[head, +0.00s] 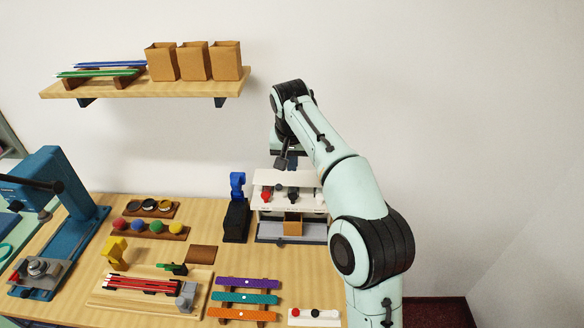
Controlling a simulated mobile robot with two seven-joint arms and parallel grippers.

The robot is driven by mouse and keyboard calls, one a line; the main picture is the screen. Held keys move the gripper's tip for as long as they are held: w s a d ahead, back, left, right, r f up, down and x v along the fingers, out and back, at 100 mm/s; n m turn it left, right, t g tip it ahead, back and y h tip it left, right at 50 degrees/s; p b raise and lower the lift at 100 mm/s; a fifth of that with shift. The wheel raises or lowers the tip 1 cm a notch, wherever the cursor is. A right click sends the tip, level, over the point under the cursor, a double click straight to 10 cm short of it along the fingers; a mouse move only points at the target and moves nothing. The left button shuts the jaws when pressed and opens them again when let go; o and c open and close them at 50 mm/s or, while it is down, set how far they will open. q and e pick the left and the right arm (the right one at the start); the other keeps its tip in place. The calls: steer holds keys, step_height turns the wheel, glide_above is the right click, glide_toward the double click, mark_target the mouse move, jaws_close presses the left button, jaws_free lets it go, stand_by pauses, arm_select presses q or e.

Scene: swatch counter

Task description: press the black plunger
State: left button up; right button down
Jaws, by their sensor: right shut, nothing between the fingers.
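A white dispenser (262,211) stands at the back of the counter, with a red plunger (266,196) and a black plunger (293,193) side by side on its front. My right gripper (284,163) is shut and empty, pointing down above the dispenser, a little above and left of the black plunger. No contact with it is visible. Part of the dispenser's right side is hidden behind my right arm. My left gripper is not in view.
A blue and black device (236,208) stands just left of the dispenser. A wooden shelf (200,88) hangs on the wall at upper left. A blue press (70,215), racks of coloured balls (150,227) and colour bars (246,297) fill the counter. A white button box (313,318) sits at the front.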

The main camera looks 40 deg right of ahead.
steer(key=b, duration=0.2)
glide_toward(293, 195)
steer(key=x, duration=0.5)
steer(key=shift+w+d+f, duration=0.1)
steer(key=shift+w+f, duration=0.05)
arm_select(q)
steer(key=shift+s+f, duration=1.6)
arm_select(e)
steer(key=shift+f, duration=0.55)
steer(key=shift+f, duration=0.1)
